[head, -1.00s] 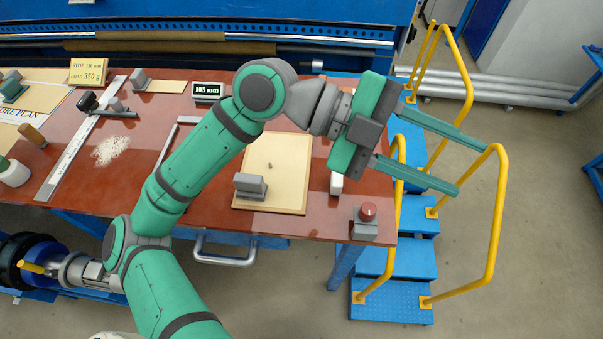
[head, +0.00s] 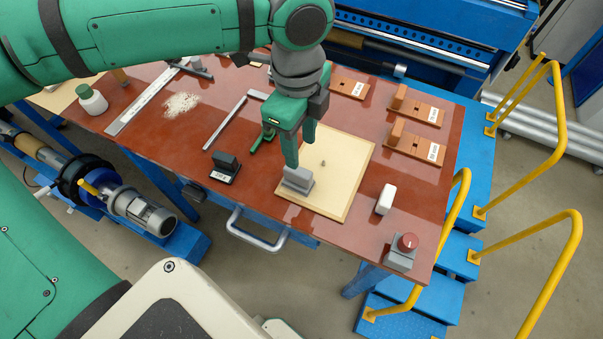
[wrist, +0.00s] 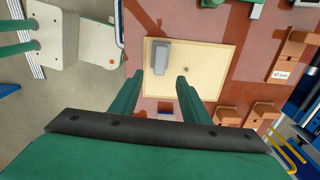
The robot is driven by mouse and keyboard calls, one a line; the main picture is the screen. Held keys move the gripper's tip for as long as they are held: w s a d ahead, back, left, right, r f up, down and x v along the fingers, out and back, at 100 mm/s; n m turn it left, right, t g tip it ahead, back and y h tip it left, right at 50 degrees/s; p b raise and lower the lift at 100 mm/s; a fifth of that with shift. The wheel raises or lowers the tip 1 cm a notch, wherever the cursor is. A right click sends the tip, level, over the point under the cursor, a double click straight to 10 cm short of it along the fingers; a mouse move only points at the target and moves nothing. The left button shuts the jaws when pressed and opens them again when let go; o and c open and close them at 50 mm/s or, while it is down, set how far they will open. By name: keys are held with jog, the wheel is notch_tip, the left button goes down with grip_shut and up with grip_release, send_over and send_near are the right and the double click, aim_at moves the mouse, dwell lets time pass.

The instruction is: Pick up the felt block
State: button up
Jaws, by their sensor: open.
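A grey block (head: 298,179), which appears to be the felt block, stands on a tan board (head: 338,190) near its front left corner. It has a wider, lighter base. The block also shows in the wrist view (wrist: 160,57), just beyond the fingertips and roughly between their lines. My gripper (head: 300,155) points down over the board, open and empty. In the head view one finger overlaps the block's upper edge; I cannot tell the height gap. In the wrist view both fingers (wrist: 160,78) are apart with nothing between them.
A white block (head: 385,199) and a red-button box (head: 403,250) are to the right. A black block (head: 226,166) and a green tool (head: 262,138) are to the left. Wooden holders (head: 415,145) stand behind right. Yellow handrails (head: 545,285) are beyond the table's right end.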

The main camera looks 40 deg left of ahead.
aim_at(298, 170)
jog(key=shift+s+a+f, duration=0.15)
jog(key=shift+a, duration=0.25)
notch_tip(298, 170, down, 10)
jog(key=shift+d+f, duration=0.1)
jog(key=shift+f, duration=0.15)
grip_shut()
